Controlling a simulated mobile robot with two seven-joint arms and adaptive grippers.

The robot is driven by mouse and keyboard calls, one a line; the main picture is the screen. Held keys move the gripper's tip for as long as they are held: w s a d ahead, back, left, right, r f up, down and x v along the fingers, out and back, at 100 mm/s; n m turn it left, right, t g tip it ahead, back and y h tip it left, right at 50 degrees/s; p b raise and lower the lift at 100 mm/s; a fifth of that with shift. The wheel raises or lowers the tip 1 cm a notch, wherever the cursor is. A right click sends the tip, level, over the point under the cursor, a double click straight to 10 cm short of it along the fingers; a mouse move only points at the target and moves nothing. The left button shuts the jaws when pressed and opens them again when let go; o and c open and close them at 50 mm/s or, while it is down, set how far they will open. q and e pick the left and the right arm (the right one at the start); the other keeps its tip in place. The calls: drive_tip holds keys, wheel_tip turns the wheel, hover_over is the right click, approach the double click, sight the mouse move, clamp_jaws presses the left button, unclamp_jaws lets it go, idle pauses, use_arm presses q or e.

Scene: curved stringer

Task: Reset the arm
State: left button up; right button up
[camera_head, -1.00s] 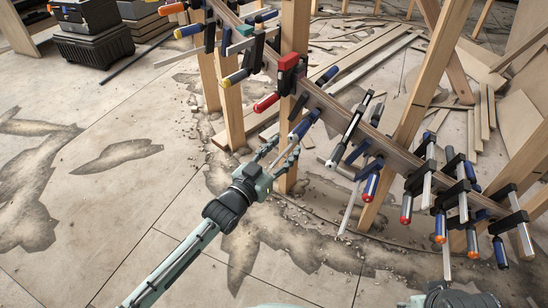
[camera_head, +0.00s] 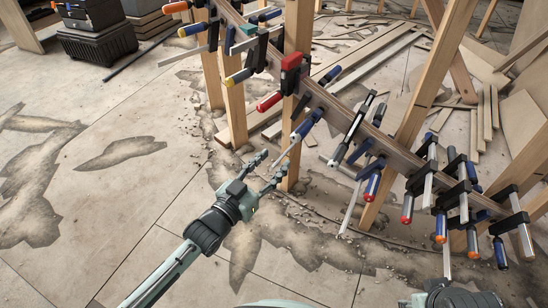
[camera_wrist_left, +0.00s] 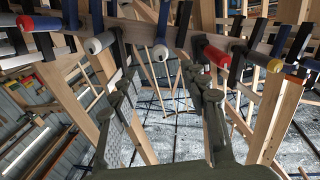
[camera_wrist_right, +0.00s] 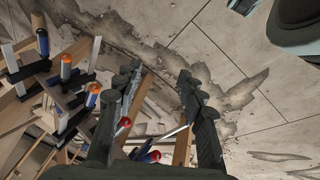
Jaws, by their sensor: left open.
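My left gripper (camera_head: 268,170) reaches in from the lower left in the head view. It is open and empty, in front of a wooden post below the curved stringer (camera_head: 398,153). In the left wrist view its two fingers (camera_wrist_left: 166,88) stand apart, with clamps and wood beyond them. My right gripper (camera_wrist_right: 160,80) shows in the right wrist view with its fingers spread and nothing seen between them but floor, wood and clamps behind. In the head view its fingers are not visible.
Many clamps with red, blue and orange handles, such as a red one (camera_head: 290,62), line the stringer. Wooden posts (camera_head: 232,110) hold it up. Black cases (camera_head: 97,42) stand at the back left. Loose boards (camera_head: 375,60) lie behind. The patched floor at left is clear.

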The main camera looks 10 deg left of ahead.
idle(0.4)
use_arm(q)
drive_tip(key=s+a+f+n+g+y, duration=0.2)
drive_tip(key=s+a+f+g+y, duration=0.15)
drive_tip(key=a+f, duration=0.35)
drive_tip(key=s+a+f+g+y, duration=0.2)
drive_tip(key=s+a+f+g, duration=0.1)
drive_tip(key=s, duration=0.4)
drive_tip(key=s+a+f+n+g+y+p, duration=0.1)
drive_tip(key=s+a+f+g+y, duration=0.1)
drive_tip(key=s+a, duration=0.3)
drive_tip(key=s+a+f+n+g+y, duration=0.1)
drive_tip(key=s+a+f+g, duration=0.3)
drive_tip(key=s, duration=0.5)
drive_tip(key=shift+s+a+f+y+p, duration=0.3)
drive_tip(key=shift+s+a+f+y, duration=0.1)
drive_tip(key=shift+a+f+y, duration=0.15)
use_arm(e)
drive_tip(key=s+a+x, duration=0.1)
drive_tip(key=x, duration=0.6)
drive_tip(key=shift+a+f+g, duration=0.2)
drive_tip(key=shift+f+g, duration=0.1)
drive_tip(key=shift+f, duration=0.15)
use_arm(q)
drive_tip(key=shift+g, duration=0.25)
use_arm(e)
drive_tip(key=shift+s, duration=0.15)
